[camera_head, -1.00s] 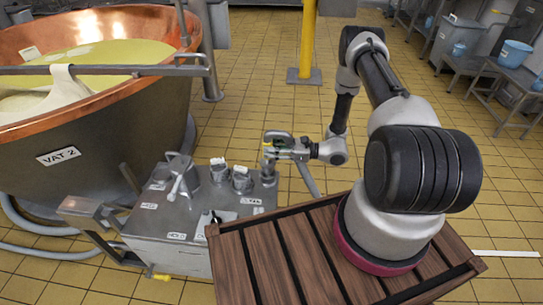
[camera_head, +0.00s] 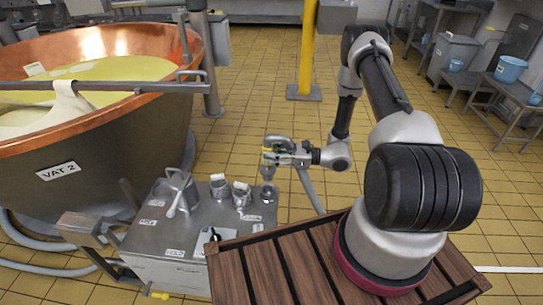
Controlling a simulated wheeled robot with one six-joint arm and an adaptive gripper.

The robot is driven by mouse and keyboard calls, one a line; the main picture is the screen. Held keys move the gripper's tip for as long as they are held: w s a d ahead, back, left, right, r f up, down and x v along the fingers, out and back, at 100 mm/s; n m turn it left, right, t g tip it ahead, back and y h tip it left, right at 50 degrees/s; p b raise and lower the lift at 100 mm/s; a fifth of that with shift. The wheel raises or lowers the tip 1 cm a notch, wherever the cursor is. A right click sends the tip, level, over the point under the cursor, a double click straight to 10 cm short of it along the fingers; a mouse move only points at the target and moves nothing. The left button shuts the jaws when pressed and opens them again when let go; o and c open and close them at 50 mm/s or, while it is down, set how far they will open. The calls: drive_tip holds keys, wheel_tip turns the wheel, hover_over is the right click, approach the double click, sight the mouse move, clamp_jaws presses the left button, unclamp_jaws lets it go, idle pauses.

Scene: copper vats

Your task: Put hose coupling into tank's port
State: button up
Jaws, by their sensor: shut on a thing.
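My gripper (camera_head: 279,157) is closed around a grey metal hose coupling (camera_head: 268,171), over the right end of the tank. The coupling's lower end points down, above a round port (camera_head: 268,192) at the right of the tank's top. They look nearly in line, but I cannot tell the gap or whether they touch. The tank (camera_head: 205,236) is a steel box with labels on its top. Two other upright fittings with pale tops (camera_head: 219,187) (camera_head: 241,194) stand left of that port. The fingers partly hide the coupling.
The copper vat (camera_head: 110,140), labelled VAT 2, stands at the left behind the tank. A jug-like metal piece (camera_head: 177,190) is on the tank's left side. A grey tube (camera_head: 311,190) slopes down right of the gripper. A yellow post (camera_head: 307,50) stands behind; tiled floor between is open.

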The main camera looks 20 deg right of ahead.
sight(271, 141)
drive_tip(key=shift+r, duration=2.85)
